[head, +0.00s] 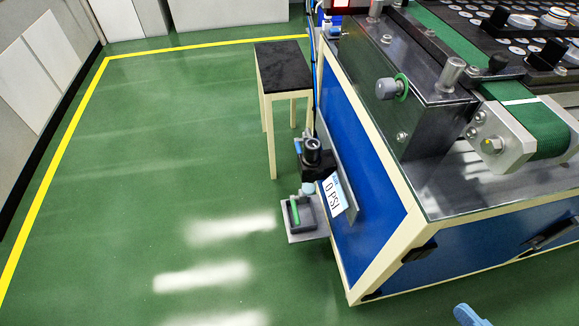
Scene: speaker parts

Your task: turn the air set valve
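A black valve unit with a round knob (312,150) is mounted low on the blue side panel of the machine; it looks like the air set valve. A white label reading "0 PSI" (334,196) sits just below and to its right on the panel. The knob's exact turn position is too small to read. My gripper is not in view. A light-blue rounded piece (470,316) shows at the bottom edge, right of centre; I cannot tell what it belongs to.
The machine's blue side panel (352,165) has cream frame edges. A small grey tray (293,237) with a green piece juts out below the valve. A black-topped stool (283,68) stands behind it. A grey knob with a green ring (388,89) is higher up. Green floor on the left is clear.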

